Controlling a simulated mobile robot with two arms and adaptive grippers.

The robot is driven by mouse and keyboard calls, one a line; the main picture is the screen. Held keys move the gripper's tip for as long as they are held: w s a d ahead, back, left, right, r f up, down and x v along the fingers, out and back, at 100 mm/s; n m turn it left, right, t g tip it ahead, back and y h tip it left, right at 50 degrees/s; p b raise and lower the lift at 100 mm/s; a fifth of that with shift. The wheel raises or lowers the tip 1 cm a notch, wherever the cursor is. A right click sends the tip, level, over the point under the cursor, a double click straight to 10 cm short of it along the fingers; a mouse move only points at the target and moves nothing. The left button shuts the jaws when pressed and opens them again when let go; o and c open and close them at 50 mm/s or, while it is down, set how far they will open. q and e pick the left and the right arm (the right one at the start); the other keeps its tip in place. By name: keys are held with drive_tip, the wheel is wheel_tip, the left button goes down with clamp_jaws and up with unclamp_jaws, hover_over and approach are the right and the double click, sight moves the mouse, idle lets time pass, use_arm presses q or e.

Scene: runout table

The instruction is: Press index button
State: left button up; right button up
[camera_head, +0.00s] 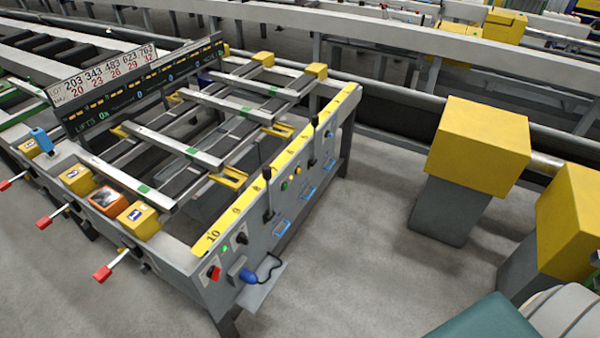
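The runout table (190,262) stands at the left and middle, with a yellow numbered strip (240,208) along its right-hand edge. Below the strip, the side panel carries a green button (284,186) and a yellow button (298,170). Nearer its front corner are a red control (214,273), a small green light or button (225,248) and a black knob (241,238). No readable label shows which of these is the index button. Neither of my grippers is in view, and nothing touches the controls.
Red-tipped handles (102,273) stick out from the table's front-left side. A blue device (248,276) with a black cable sits by a small shelf. Yellow-topped posts (478,145) stand at right. Grey floor (370,260) is clear between table and posts.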

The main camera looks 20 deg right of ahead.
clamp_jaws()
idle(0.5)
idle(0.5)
